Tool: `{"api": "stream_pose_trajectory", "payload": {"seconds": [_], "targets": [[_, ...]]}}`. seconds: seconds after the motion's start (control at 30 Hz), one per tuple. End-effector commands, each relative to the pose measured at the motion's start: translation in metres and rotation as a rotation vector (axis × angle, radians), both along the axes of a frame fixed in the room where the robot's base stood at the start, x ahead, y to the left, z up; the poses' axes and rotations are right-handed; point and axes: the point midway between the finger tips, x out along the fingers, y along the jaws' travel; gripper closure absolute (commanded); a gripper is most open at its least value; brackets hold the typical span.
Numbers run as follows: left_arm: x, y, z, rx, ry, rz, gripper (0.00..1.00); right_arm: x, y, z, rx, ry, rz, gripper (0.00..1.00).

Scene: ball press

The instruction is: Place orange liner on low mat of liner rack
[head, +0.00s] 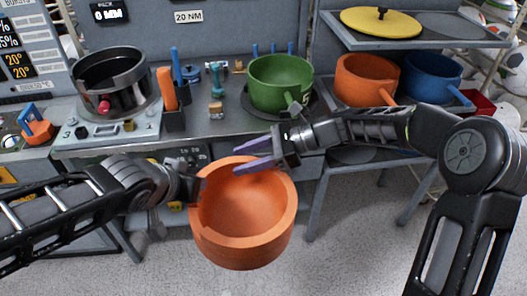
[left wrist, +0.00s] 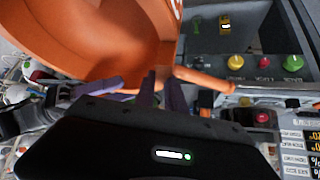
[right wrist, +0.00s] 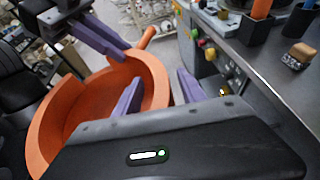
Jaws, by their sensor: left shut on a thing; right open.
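A large orange liner (head: 243,222) hangs in the air in front of the bench, its open top facing up and toward me. My left gripper (head: 196,188) is shut on it at its left side. In the left wrist view the liner (left wrist: 95,50) fills the upper left, and its handle stands out to the right of the purple fingers. My right gripper (head: 240,157) is open at the liner's far right rim; in the right wrist view one finger is over the bowl and one outside it. The low shelf of the rack carries a dark round mat (head: 352,156), partly hidden by my right arm.
On the rack's middle shelf stand another orange pot (head: 362,75) and a blue pot (head: 432,70). A yellow lid (head: 380,20) lies on the top shelf. A green pot (head: 280,78) and a dark ring-shaped vessel (head: 105,75) stand on the bench. The floor in front is clear.

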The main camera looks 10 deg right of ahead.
Motion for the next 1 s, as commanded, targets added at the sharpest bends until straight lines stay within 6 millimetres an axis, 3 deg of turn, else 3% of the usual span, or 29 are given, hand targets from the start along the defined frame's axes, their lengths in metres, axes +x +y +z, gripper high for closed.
{"api": "stream_pose_trajectory", "payload": {"seconds": [0.17, 0.47, 1.0], "targets": [[0.0007, -0.0005, 0.0017, -0.003, -0.003, 0.001, 1.00, 0.0007, 0.0125, -0.0053, 0.000, 0.001, 0.000, 0.52], [0.0008, -0.0004, 0.0017, -0.003, -0.003, 0.001, 1.00, 0.0009, 0.0139, -0.0059, 0.000, 0.001, -0.001, 0.52], [0.0007, -0.0005, 0.0017, -0.003, -0.003, 0.000, 1.00, 0.0010, 0.0136, -0.0058, 0.000, 0.001, -0.001, 0.96]]}}
